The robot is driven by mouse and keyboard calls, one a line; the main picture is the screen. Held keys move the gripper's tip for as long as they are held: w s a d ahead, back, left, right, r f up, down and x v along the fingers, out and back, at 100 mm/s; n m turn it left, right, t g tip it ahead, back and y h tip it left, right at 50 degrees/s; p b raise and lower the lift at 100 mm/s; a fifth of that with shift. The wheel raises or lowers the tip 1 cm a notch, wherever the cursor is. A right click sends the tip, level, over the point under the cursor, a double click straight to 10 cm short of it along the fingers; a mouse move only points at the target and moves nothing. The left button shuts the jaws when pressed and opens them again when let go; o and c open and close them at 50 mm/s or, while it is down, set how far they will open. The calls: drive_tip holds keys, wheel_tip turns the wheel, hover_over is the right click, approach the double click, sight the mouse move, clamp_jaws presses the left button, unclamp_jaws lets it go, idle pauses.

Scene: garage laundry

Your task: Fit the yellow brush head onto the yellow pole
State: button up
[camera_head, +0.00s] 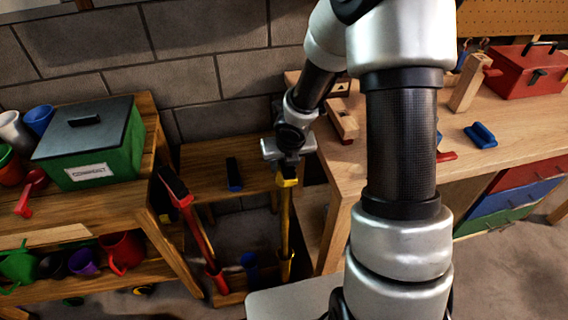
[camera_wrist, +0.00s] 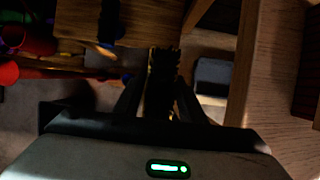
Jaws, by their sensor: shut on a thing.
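My gripper (camera_head: 288,170) points down above the yellow pole (camera_head: 285,225) and is shut on the yellow brush head (camera_head: 289,181). In the wrist view the brush head (camera_wrist: 160,82) is a dark, bristly shape between the fingers, mostly in shadow. The yellow pole stands upright in a low rack between the wooden shelf and the workbench. The brush head is in line over the pole's top end. I cannot tell whether it is seated on the pole or just above it; the gripper partly hides the joint.
A red pole (camera_head: 202,238) with a dark brush head leans to the left. A blue brush head (camera_head: 234,174) lies on the wooden shelf (camera_head: 206,160). A blue socket (camera_head: 250,264) is low in the rack. The workbench (camera_head: 334,185) is close on the right; a green compost box (camera_head: 92,150) stands left.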

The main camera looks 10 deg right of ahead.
drive_tip(key=shift+f+b, duration=0.3)
drive_tip(key=shift+f, duration=0.1)
drive_tip(key=o, duration=1.2)
drive_tip(key=p+v, duration=1.1)
drive_tip(key=v, duration=0.6)
drive_tip(key=shift+s+r+p, duration=0.15)
drive_tip(key=shift+r+p, duration=0.05)
drive_tip(key=shift+p, duration=0.1)
